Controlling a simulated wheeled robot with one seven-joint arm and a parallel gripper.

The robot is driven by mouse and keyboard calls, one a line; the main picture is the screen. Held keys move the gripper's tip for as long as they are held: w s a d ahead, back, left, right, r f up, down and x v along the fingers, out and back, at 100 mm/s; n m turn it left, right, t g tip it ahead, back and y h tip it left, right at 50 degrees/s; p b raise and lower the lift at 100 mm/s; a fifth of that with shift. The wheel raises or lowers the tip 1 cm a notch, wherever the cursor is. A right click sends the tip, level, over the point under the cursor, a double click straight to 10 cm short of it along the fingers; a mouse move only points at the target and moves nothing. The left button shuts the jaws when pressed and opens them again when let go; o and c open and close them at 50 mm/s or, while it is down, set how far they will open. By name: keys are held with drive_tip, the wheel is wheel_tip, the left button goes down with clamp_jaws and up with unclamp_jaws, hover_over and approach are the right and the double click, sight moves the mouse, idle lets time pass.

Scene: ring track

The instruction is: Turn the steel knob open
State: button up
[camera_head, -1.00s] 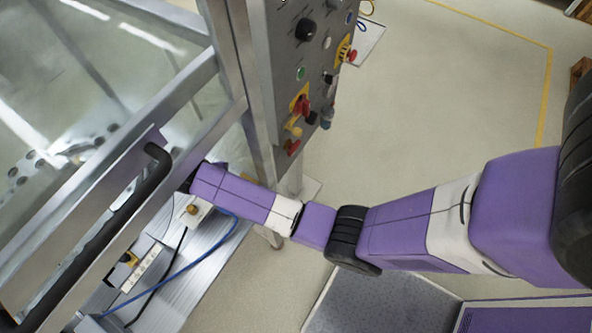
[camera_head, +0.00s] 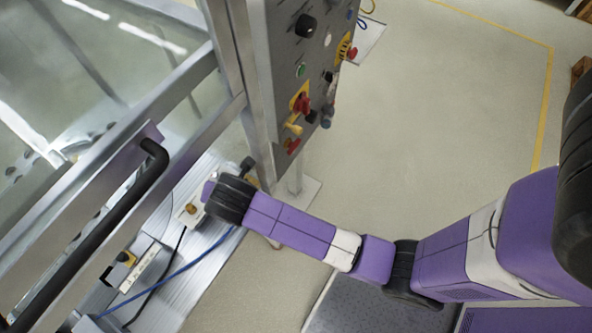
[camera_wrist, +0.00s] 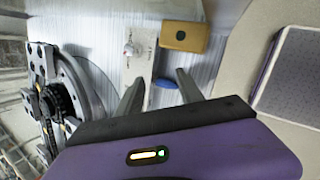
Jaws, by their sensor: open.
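A small pale metal knob with a red mark, which looks like the steel knob (camera_wrist: 130,48), sits on a narrow grey plate (camera_wrist: 144,62) in the wrist view. My gripper (camera_wrist: 158,83) is open and empty, with its two fingers apart below the knob in that view. The fingers appear apart from the knob. In the head view my gripper is mostly hidden by my black wrist joint, low beside the metal frame. I cannot make out the steel knob with certainty in the head view.
A yellow box with a dark button (camera_wrist: 180,36) is right of the plate. In the head view, a control panel (camera_head: 290,90) and a black door handle (camera_head: 130,210) are near my arm.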

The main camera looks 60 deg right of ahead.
drive_tip(key=s+m, duration=0.1)
drive_tip(key=s+f+m+t, duration=0.1)
drive_tip(key=s, duration=0.1)
drive_tip(key=s+m+y, duration=0.1)
drive_tip(key=s, duration=0.1)
drive_tip(key=shift+s+a+f+m+t, duration=0.2)
drive_tip(key=shift+f+m+t, duration=0.1)
drive_tip(key=shift+t, duration=0.1)
drive_tip(key=s+r+m+t+y+b, duration=0.1)
drive_tip(key=s+r+m+t, duration=0.4)
drive_tip(key=s+r+m, duration=0.3)
drive_tip(key=shift+s+d+r+m+b, duration=0.15)
drive_tip(key=shift+s+d+m+b, duration=0.25)
drive_tip(key=shift+s+m, duration=2.4)
drive_tip(key=shift+s+n, duration=0.85)
drive_tip(key=shift+n, duration=0.05)
